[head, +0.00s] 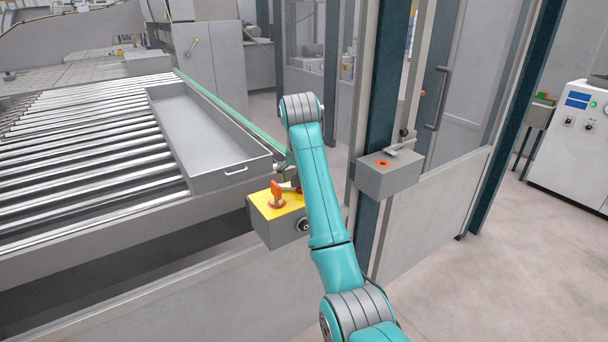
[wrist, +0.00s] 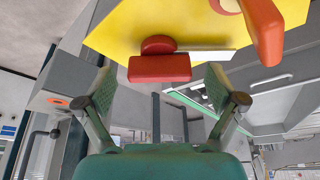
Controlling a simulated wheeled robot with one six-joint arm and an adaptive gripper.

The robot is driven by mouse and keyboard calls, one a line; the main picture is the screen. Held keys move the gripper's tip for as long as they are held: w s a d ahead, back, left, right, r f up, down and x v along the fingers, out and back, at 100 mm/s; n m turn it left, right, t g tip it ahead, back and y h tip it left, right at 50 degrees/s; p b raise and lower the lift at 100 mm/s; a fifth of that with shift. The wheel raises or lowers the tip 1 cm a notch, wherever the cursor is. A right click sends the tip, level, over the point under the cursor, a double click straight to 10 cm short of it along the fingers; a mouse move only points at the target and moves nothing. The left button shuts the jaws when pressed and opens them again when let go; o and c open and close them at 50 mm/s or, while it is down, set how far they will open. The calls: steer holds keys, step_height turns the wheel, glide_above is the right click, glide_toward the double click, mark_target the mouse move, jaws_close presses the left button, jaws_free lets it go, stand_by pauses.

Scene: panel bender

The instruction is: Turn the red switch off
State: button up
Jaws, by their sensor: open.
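A grey box with a yellow top plate (head: 263,209) carries an upright orange-red switch handle (head: 276,190) on a round base. In the wrist view the handle (wrist: 263,30) is at the upper right, outside my fingers. A smaller red block (wrist: 160,67) with a rounded red piece behind it lies against the yellow plate (wrist: 130,28), ahead of the gap between my fingers. A pale bar runs beside it. My gripper (wrist: 160,88) is open and empty, close to the box. In the head view my arm hides most of my gripper.
A roller conveyor (head: 80,140) with a grey tray (head: 200,135) lies left of the box. A second grey box with an orange ring (head: 385,178) is on the post to the right. A glazed enclosure stands behind it. Open floor (head: 500,270) lies at the right.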

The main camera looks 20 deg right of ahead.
steer(key=shift+f, duration=0.15)
steer(key=c, duration=1.7)
